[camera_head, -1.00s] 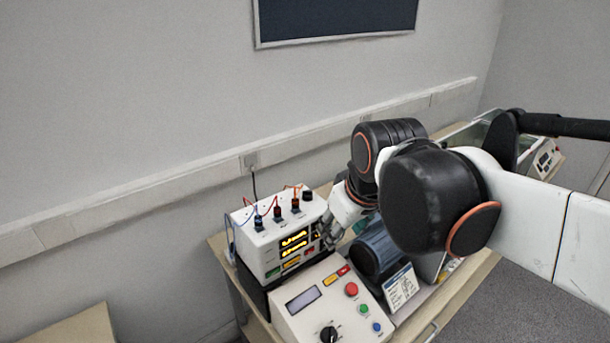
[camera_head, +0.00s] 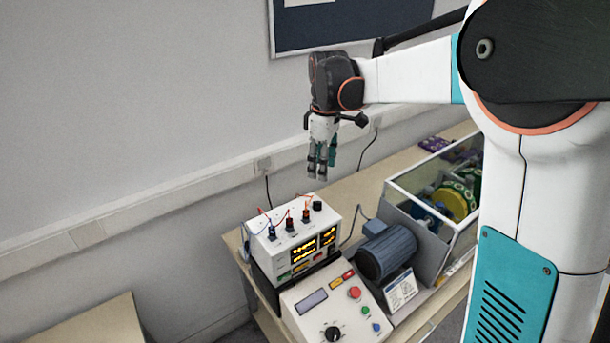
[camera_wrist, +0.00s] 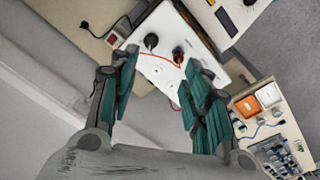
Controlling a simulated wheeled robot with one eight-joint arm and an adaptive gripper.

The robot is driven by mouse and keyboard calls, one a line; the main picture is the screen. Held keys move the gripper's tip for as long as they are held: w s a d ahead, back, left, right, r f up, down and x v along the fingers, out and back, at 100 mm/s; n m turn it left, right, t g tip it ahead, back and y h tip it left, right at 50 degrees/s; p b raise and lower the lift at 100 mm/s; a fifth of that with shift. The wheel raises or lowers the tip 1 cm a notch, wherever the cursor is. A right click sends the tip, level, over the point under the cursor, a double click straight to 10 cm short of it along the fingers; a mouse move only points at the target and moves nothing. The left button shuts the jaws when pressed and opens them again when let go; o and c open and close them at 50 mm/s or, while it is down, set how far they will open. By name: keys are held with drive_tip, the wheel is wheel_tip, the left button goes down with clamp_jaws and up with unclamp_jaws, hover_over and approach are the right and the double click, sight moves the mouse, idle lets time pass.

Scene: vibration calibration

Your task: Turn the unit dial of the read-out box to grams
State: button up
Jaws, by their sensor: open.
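The white read-out box (camera_head: 262,262) stands on the bench with lit yellow displays (camera_head: 314,246) on its front. A black knob (camera_head: 317,206) sits at the right end of its top, beside several plugged leads. In the wrist view, a black knob (camera_wrist: 151,41) shows on the white box top (camera_wrist: 160,72), between the fingers. I cannot read any unit marks around it. My gripper (camera_head: 318,177) points down, open and empty, above the box and apart from it. It also shows in the wrist view (camera_wrist: 157,72), with teal fingers spread.
A sloped control panel (camera_head: 305,318) with a black dial (camera_head: 332,334) and coloured buttons stands in front of the box. A blue-grey motor (camera_head: 386,252) and a clear-sided case (camera_head: 440,170) stand to the right.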

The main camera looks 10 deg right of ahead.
sight(317, 205)
drive_tip(key=shift+n+g, duration=0.4)
drive_tip(key=shift+n, duration=0.4)
drive_tip(key=w+f, duration=0.1)
drive_tip(key=f, duration=0.4)
drive_tip(key=w+f, duration=0.1)
drive_tip(key=f, duration=0.3)
drive_tip(key=w+f, duration=0.1)
drive_tip(key=f, duration=0.4)
drive_tip(key=shift+w+f+p, duration=0.15)
drive_tip(key=shift+f+p, duration=0.2)
drive_tip(key=shift+p, duration=0.05)
clamp_jaws()
